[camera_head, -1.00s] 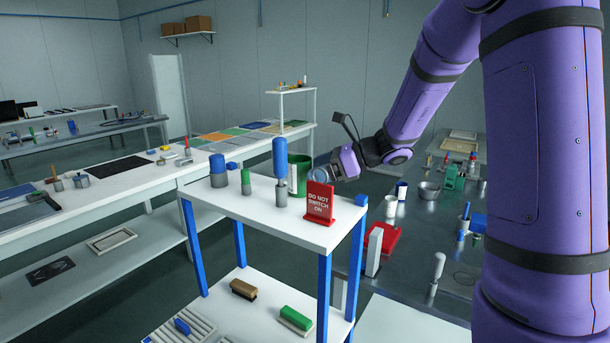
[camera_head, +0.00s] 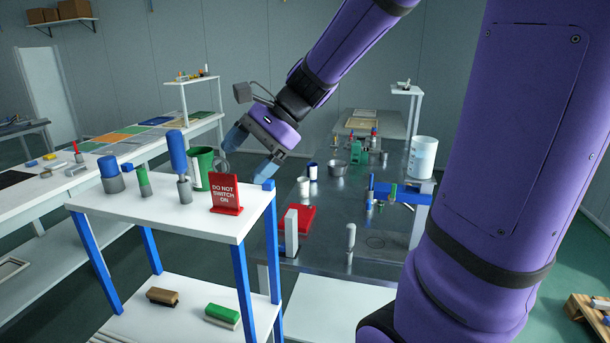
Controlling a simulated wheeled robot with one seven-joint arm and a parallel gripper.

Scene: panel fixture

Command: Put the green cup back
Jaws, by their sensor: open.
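The green cup (camera_head: 204,165) stands upright on the white top of a blue-legged cart (camera_head: 145,212), at its far side. A red sign reading "DO NOT SWITCH ON" (camera_head: 225,195) stands in front of it and hides part of its right side. My gripper (camera_head: 249,162) is open and empty.
Blue-and-grey tools (camera_head: 178,158) and a green-handled one (camera_head: 144,182) stand left of the cup. Right of the cart, a metal table (camera_head: 330,235) holds a red block (camera_head: 301,217), a metal bowl (camera_head: 337,168), a white bucket (camera_head: 422,157) and a bare round outline (camera_head: 375,242).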

